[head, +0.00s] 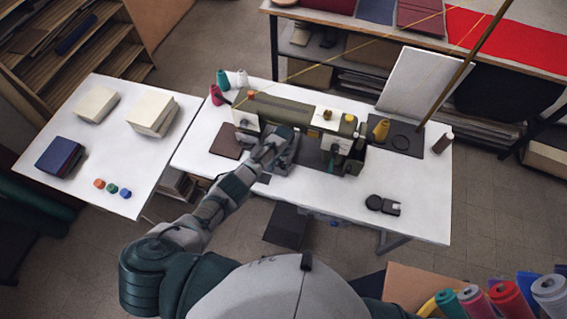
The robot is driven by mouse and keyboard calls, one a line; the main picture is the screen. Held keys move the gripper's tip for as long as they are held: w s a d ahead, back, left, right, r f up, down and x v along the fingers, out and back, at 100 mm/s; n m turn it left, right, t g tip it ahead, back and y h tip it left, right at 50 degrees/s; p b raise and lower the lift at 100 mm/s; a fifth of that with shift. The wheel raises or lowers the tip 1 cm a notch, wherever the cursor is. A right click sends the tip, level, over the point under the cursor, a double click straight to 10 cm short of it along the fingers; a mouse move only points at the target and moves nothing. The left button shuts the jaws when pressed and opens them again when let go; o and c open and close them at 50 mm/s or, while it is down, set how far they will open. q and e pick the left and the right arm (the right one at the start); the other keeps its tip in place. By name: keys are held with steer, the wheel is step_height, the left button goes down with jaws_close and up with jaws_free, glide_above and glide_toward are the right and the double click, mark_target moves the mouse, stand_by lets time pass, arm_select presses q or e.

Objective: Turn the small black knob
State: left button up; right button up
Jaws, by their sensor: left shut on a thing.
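A sewing machine (290,108) with an olive-green and white body stands on the white table (220,172). My left gripper (283,148) reaches in from the lower left to the front of the machine, left of its middle. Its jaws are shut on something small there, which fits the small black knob. The hand covers the knob, so neither its shape nor its angle can be made out. My right gripper is not in view.
A side table (100,135) holds pale stacks and a dark blue block.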

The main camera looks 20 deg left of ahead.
mark_target(284, 163)
arm_select(q)
steer(key=shift+w+r, duration=0.15)
steer(key=shift+w, duration=0.1)
steer(key=o, duration=0.9)
steer(key=shift+o, duration=1.3)
steer(key=shift+s, duration=0.1)
step_height(284, 163, up, 12)
steer(key=shift+f, duration=0.2)
